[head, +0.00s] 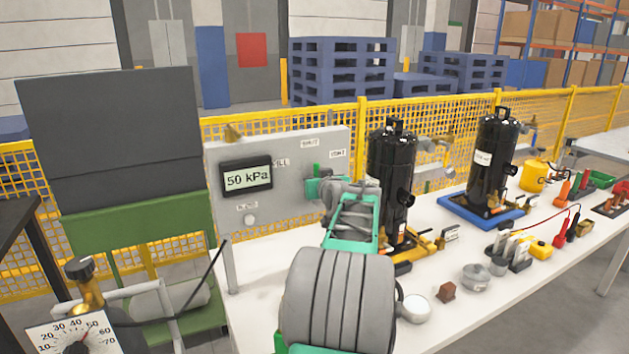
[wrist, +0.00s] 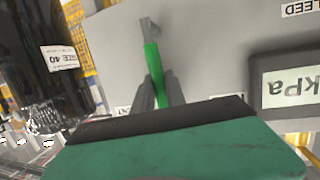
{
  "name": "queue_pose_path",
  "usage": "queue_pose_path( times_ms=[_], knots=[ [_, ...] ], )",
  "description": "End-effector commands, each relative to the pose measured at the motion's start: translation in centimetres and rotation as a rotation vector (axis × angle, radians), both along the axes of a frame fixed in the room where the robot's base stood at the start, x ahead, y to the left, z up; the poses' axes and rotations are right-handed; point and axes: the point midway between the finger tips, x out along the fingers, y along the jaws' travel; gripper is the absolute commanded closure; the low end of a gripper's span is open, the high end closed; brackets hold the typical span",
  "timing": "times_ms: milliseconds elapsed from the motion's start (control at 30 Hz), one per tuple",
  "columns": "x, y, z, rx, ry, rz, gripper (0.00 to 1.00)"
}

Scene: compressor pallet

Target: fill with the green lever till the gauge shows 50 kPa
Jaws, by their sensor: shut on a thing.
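The gauge display (head: 247,178) on the grey panel (head: 285,211) reads "50 kPa". It also shows upside down and partly cut off in the wrist view (wrist: 291,82). The green lever (wrist: 152,62) stands out from the panel in the wrist view, with my gripper's two fingers (wrist: 159,90) closed around it from both sides. In the head view a short piece of the green lever (head: 316,168) shows just above my gripper (head: 317,188); my arm hides the rest.
A black cylinder (head: 391,165) stands close to the right of the panel and fills the left side of the wrist view. Another black cylinder (head: 493,155) stands on a blue base farther right. A dial gauge (head: 75,335) is at lower left. Small tools crowd the white table's right side.

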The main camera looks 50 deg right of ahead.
Motion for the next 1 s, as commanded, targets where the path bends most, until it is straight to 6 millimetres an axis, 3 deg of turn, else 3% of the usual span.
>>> queue_pose_path(
  times_ms=[367, 400, 633, 867, 1000],
  knots=[
    [-0.1, -0.1, 0.0, 0.004, -0.002, -0.001, 1.0],
    [-0.1, -0.1, 0.0, 0.003, -0.002, -0.001, 0.81],
    [0.0, -0.1, 0.0, 0.003, -0.002, -0.001, 0.63],
    [-0.1, 0.0, 0.0, 0.002, -0.002, -0.001, 0.62],
    [-1.1, 0.7, 0.3, 0.001, -0.002, -0.003, 0.62]
  ],
)
